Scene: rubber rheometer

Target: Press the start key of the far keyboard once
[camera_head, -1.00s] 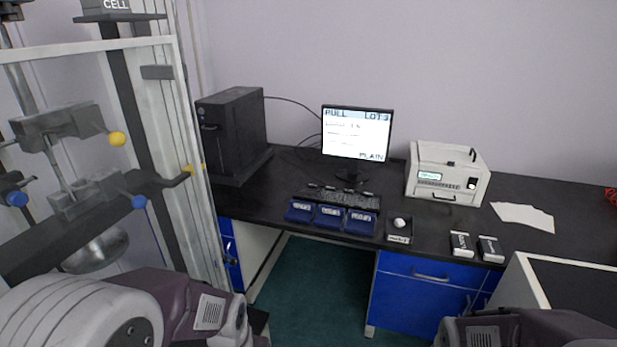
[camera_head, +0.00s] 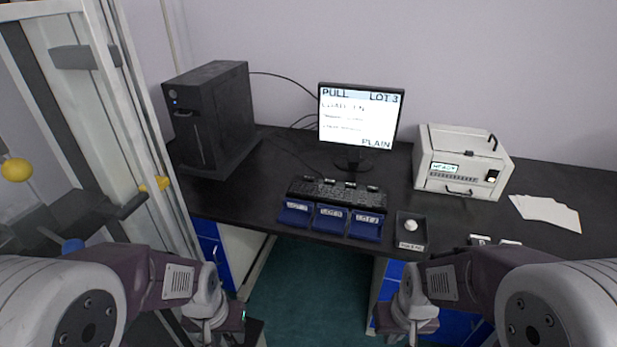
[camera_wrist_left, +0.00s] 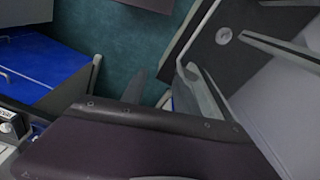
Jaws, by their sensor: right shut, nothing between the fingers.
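The black keyboard (camera_head: 337,194) lies on the desk in front of the monitor (camera_head: 360,117), behind the blue trays. Its single keys are too small to tell apart, so I cannot pick out the start key. My left gripper (camera_head: 236,328) is low at the bottom of the head view, in front of the desk and well apart from the keyboard; its fingers are not clear. My right gripper (camera_head: 402,336) is also low, partly cut off by the lower picture edge, shut and empty, apart from the keyboard.
Several blue trays (camera_head: 330,219) line the desk's front edge, beside a dark tray (camera_head: 411,231) with a white ball. A white instrument (camera_head: 461,162) and paper sheets (camera_head: 546,212) are at right. A black tower (camera_head: 210,117) and a metal frame (camera_head: 130,110) stand left.

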